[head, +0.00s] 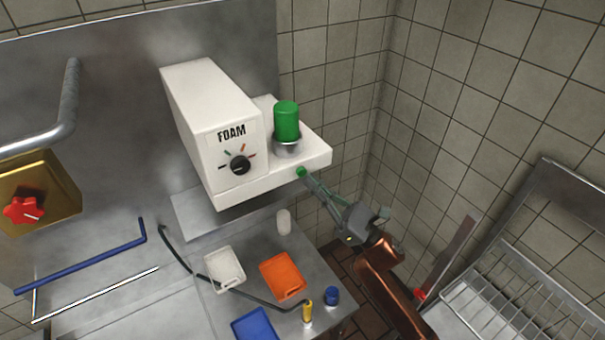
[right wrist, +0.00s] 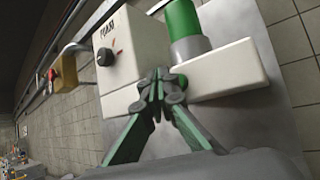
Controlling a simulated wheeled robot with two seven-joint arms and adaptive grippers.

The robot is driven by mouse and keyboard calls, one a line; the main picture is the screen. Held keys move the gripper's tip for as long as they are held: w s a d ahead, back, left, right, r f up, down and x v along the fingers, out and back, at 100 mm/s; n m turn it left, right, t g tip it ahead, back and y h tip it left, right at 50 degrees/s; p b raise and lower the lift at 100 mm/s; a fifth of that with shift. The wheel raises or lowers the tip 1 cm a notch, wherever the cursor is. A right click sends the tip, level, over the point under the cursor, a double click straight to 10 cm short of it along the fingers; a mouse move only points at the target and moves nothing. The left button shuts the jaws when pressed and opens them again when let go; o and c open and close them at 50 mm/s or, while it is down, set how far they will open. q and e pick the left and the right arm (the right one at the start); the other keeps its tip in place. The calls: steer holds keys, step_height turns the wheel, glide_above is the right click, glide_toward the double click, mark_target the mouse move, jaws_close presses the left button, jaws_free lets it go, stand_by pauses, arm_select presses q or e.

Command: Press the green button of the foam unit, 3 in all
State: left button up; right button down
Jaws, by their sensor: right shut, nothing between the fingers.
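The white foam unit (head: 210,115) is fixed at the back wall, with the label FOAM, a black dial (head: 240,165) and a green canister (head: 287,122) in a metal cup. Its green button (head: 301,172) sits on the front face below the canister. My right gripper (head: 308,180) is shut and empty, its fingertips at the button; I cannot tell whether they touch it. My left gripper is not in view.
Below the unit, a steel counter holds a white tray (head: 225,267), an orange tray (head: 283,277), a blue tray (head: 255,325) and a white cylinder (head: 284,222). A brass box with a red knob (head: 24,210) is at left. A wire rack (head: 525,285) stands at right.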

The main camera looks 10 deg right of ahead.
steer(key=shift+s+d+b, duration=0.15)
steer(key=shift+s+d, duration=0.15)
steer(key=shift+s, duration=0.5)
steer(key=shift+s+d+b, duration=0.15)
steer(key=shift+s+d, duration=0.1)
steer(key=shift+s, duration=0.5)
steer(key=shift+s+d+b, duration=0.15)
steer(key=shift+s+d, duration=0.15)
steer(key=shift+s, duration=0.5)
stand_by(0.4)
